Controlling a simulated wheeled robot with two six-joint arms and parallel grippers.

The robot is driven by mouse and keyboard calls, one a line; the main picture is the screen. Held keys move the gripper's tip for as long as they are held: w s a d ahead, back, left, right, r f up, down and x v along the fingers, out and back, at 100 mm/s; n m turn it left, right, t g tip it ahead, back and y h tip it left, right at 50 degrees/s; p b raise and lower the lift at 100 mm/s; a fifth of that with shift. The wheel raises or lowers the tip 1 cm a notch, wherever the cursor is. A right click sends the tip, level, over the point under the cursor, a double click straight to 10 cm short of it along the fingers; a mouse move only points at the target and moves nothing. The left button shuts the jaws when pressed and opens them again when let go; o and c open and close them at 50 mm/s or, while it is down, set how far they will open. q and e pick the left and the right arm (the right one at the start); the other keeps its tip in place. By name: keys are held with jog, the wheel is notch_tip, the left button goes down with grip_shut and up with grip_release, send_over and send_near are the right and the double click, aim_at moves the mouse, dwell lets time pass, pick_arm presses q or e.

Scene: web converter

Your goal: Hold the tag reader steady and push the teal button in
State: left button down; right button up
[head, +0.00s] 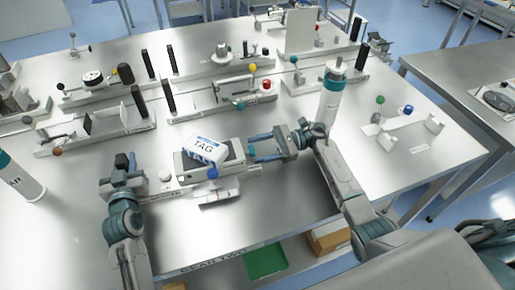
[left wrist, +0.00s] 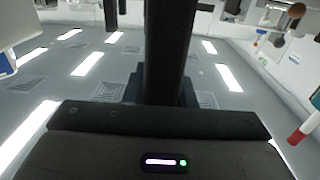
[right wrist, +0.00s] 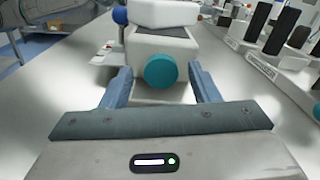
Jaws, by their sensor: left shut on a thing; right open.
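The tag reader (head: 236,148) is a pale box on the table, carrying a white TAG block (head: 206,146). It also shows in the right wrist view (right wrist: 162,45). Its round teal button (right wrist: 162,70) faces my right gripper (right wrist: 160,85) and lies between its fingers, apart from the palm. In the head view the right gripper (head: 252,148) is open at the reader's right end. My left gripper (head: 124,165) is left of the reader with a gap between. It is shut on a dark upright bar (left wrist: 168,50) that I cannot identify.
A blue knob (head: 212,173) and small white plate (head: 218,193) stand at the reader's front. A white-and-teal cylinder (head: 330,95) stands behind my right arm. Fixtures with black posts (head: 169,97) fill the back.

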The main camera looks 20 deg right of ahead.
pick_arm(q)
jog(key=shift+s+f, duration=0.1)
jog(key=shift+f, duration=0.55)
pick_arm(e)
jog(key=shift+f, duration=0.1)
grip_shut()
pick_arm(q)
jog(key=shift+d, duration=0.1)
pick_arm(e)
jog(key=shift+a, duration=0.95)
grip_release()
jog(key=shift+d, duration=0.1)
jog(key=d, duration=1.2)
jog(key=shift+s, duration=0.35)
pick_arm(q)
jog(key=shift+r+p, duration=0.35)
jog(key=shift+p, duration=0.05)
pick_arm(e)
jog(key=shift+a+r, duration=0.1)
jog(key=shift+r, duration=0.3)
